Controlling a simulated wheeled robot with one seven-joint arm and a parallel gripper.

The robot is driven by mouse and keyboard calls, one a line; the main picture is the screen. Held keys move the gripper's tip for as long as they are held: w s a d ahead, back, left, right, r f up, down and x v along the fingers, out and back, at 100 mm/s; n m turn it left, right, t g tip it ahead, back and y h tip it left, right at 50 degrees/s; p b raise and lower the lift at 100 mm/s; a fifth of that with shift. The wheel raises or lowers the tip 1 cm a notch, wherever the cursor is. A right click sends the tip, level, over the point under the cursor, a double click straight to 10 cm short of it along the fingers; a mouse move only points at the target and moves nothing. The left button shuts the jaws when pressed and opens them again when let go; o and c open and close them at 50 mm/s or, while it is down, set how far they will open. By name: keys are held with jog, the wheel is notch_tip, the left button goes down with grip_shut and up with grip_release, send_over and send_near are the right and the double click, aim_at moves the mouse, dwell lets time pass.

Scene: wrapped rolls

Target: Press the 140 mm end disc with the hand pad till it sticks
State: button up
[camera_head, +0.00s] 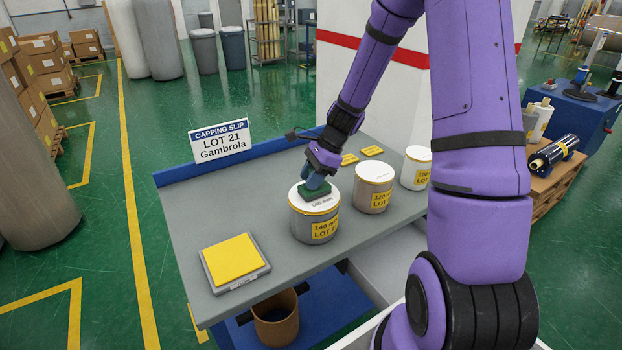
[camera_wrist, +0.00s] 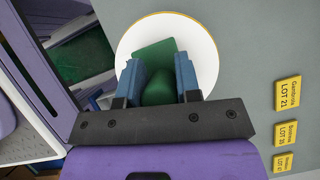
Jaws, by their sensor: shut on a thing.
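The 140 mm roll (camera_head: 316,226) stands upright on the grey bench, with a white end disc (camera_head: 328,202) edged in yellow on its top. The disc (camera_wrist: 205,48) also shows in the wrist view, under my gripper. My gripper (camera_head: 316,184) is shut on the green hand pad (camera_head: 313,194). In the wrist view, the blue fingers of my gripper (camera_wrist: 159,82) clasp the pad's knob, and the pad (camera_wrist: 155,50) lies over the middle of the disc. The pad looks to be at the disc's face; firm contact cannot be told.
A 120 mm roll (camera_head: 373,187) and a smaller roll (camera_head: 416,168) stand to the right on the bench (camera_head: 200,225). A yellow-topped square block (camera_head: 234,260) lies at the front left. A sign (camera_head: 220,141) stands behind. Yellow lot tags (camera_wrist: 288,93) lie flat nearby.

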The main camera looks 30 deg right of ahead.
jog(key=shift+r, duration=3.3)
